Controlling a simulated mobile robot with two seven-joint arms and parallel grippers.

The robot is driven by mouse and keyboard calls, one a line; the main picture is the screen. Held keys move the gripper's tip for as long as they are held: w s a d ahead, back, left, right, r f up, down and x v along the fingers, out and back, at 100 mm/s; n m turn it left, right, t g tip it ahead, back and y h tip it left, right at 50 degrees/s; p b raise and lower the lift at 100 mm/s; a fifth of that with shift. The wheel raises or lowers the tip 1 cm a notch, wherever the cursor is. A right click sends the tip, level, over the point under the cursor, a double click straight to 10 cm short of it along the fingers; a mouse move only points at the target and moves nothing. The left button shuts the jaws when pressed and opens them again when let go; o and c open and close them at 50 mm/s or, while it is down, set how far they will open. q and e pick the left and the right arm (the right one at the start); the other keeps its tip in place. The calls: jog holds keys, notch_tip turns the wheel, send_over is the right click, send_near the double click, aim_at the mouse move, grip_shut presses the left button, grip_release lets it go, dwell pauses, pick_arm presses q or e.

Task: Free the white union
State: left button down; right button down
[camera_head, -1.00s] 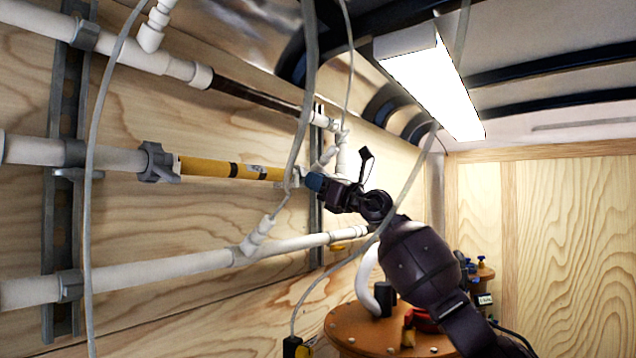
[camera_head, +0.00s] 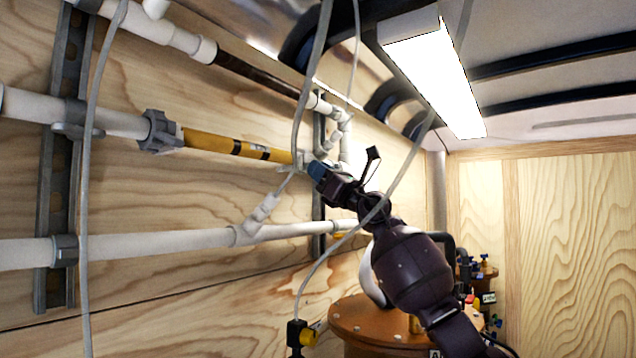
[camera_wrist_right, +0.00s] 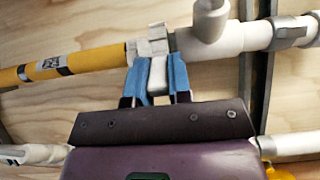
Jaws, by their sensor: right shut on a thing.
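A yellow filter tube (camera_head: 225,143) with dark bands runs along the middle white pipe line on the wooden wall. A grey ribbed union (camera_head: 160,132) is at its left end. The white union (camera_wrist_right: 150,44) is at its other end, joined to a white tee on its right in the right wrist view. My right gripper (camera_head: 316,169) reaches it from below and in front. Its blue fingers (camera_wrist_right: 158,76) are shut on a pale part of the white union, and they hide part of it. In the head view the union is mostly hidden behind the gripper. My left gripper is not in view.
A white pipe with a dark section (camera_head: 255,77) runs above, and another white pipe (camera_head: 160,242) below. Thin grey hoses (camera_head: 92,150) hang in front, one crossing my right arm. An orange-brown tank top (camera_head: 365,318) stands below the arm. A lit lamp (camera_head: 430,75) is overhead.

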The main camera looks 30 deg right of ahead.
jog(key=shift+w+f+t+b, duration=0.15)
jog(key=shift+f+t+b, duration=0.2)
jog(key=shift+b, duration=0.75)
jog(key=shift+t, duration=0.25)
jog(key=shift+r, duration=0.2)
jog(key=c, duration=1.1)
grip_release()
jog(key=shift+o, duration=0.3)
jog(key=shift+f+y, duration=0.1)
jog(key=shift+y, duration=0.2)
jog(key=shift+f, duration=0.2)
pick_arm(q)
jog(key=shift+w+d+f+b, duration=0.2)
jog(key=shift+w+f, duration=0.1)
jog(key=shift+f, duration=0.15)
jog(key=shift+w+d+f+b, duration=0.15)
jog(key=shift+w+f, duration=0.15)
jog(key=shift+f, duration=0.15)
pick_arm(e)
jog(key=v, duration=1)
jog(key=shift+s, duration=0.35)
